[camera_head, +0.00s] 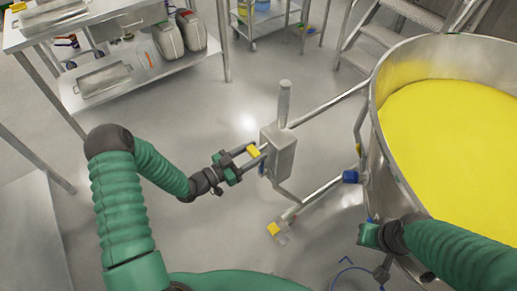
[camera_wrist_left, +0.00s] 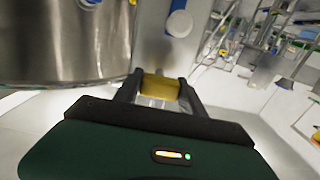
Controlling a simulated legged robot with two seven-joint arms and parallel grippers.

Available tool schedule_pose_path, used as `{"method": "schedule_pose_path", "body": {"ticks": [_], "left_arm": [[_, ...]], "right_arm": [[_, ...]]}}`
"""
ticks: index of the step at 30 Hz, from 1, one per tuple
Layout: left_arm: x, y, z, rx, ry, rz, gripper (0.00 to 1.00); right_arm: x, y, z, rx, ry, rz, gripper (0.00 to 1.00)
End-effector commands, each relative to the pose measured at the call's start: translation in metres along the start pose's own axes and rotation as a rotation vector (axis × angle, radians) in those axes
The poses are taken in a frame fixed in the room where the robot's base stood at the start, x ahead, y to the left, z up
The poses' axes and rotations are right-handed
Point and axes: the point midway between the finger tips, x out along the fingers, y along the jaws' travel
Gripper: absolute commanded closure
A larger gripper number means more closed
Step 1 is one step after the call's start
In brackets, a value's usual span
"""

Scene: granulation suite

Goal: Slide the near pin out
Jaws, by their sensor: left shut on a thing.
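My left gripper (camera_head: 248,155) is beside a steel block (camera_head: 280,150) on the frame of the big vessel. It is shut on a small yellow-ended pin (camera_head: 254,151). In the left wrist view the yellow pin end (camera_wrist_left: 160,86) sits between the two dark fingers. I cannot tell how deep the pin sits in the block. A second yellow piece (camera_head: 273,229) shows at the end of a lower bar, apart from the gripper. My right gripper (camera_head: 370,237) is by the vessel's lower side, and its fingers are not clear.
The round steel vessel (camera_head: 377,150), filled with yellow material, stands at the right on a tubular frame. A steel table with a lower shelf (camera_head: 130,75) stands at the back left. Steps (camera_head: 380,35) rise behind the vessel. The floor between is clear.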

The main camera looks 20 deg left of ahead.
Motion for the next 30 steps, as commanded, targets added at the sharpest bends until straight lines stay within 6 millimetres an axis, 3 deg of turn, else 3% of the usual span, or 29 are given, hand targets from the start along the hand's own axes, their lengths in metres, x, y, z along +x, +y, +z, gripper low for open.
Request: {"method": "schedule_pose_path", "body": {"ticks": [8,9,14,24,30], "left_arm": [[-0.007,-0.001,0.0,0.001,-0.003,-0.004,1.0],[-0.007,-0.001,0.001,0.001,-0.003,-0.004,0.52],[-0.007,-0.001,0.0,0.001,-0.003,-0.003,0.31],[-0.009,-0.001,0.001,0.0,-0.003,-0.002,0.31],[-0.047,-0.002,0.0,-0.001,-0.005,-0.005,0.31]], "right_arm": [[-0.001,0.0,0.0,0.0,0.0,0.0,0.76],[-0.001,0.0,0.0,0.0,0.0,0.0,0.76],[-0.001,0.0,0.0,0.0,0.0,0.0,0.76],[-0.001,0.0,0.0,0.0,0.0,0.0,0.76],[-0.004,0.0,-0.001,0.0,0.0,0.0,0.76]]}}
